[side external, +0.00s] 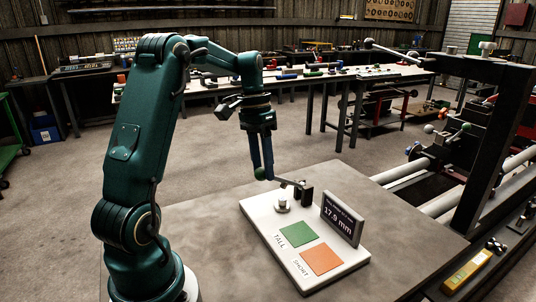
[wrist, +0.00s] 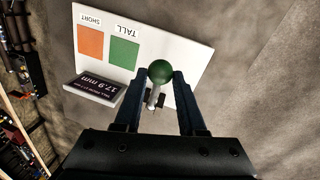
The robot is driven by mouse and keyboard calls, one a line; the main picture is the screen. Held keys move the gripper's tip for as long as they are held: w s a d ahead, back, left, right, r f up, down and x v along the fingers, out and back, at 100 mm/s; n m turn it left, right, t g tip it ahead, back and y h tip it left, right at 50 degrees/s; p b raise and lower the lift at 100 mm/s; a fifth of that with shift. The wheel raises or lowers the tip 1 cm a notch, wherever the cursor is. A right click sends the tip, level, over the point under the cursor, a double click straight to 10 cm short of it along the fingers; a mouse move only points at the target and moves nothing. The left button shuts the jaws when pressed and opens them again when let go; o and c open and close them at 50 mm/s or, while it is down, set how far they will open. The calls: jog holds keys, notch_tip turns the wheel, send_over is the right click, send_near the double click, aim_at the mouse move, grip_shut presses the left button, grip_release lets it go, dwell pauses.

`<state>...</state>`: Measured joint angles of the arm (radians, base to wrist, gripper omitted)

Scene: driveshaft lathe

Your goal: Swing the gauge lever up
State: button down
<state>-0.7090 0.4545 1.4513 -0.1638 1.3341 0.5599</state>
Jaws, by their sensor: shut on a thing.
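The gauge lever (side external: 288,182) is a thin grey rod running left from a dark post (side external: 306,194) on the white gauge board (side external: 262,222). It slopes slightly up towards its free end. My gripper (side external: 263,174) points down and is shut on the lever's green knob (wrist: 159,72), with one finger on each side of it. In the wrist view my gripper (wrist: 160,78) shows the grey rod (wrist: 152,98) below the knob. A small pale cylindrical part (side external: 282,205) stands on a round seat on the board, left of the post.
The display (side external: 342,218) on the board reads 17.9 mm. A green TALL pad (side external: 298,234) and an orange SHORT pad (side external: 321,260) lie in front. The grey table (side external: 205,250) is clear around the board. The lathe (side external: 440,180) stands to the right.

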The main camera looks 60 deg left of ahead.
jog(key=w+r, duration=0.1)
jog(key=w, duration=0.1)
jog(key=w+r, duration=0.1)
jog(key=r, duration=0.1)
jog(key=shift+w+d, duration=0.2)
jog(key=shift+w, duration=0.2)
jog(key=c, duration=0.5)
grip_release()
jog(key=shift+r, duration=0.1)
jog(key=shift+a+r, duration=0.1)
jog(key=shift+a, duration=0.05)
jog(key=shift+s+a+r, duration=0.1)
jog(key=shift+a+r, duration=0.1)
jog(key=shift+r, duration=0.95)
jog(key=shift+a+r, duration=0.2)
jog(key=shift+r, duration=0.95)
jog(key=shift+r, duration=0.1)
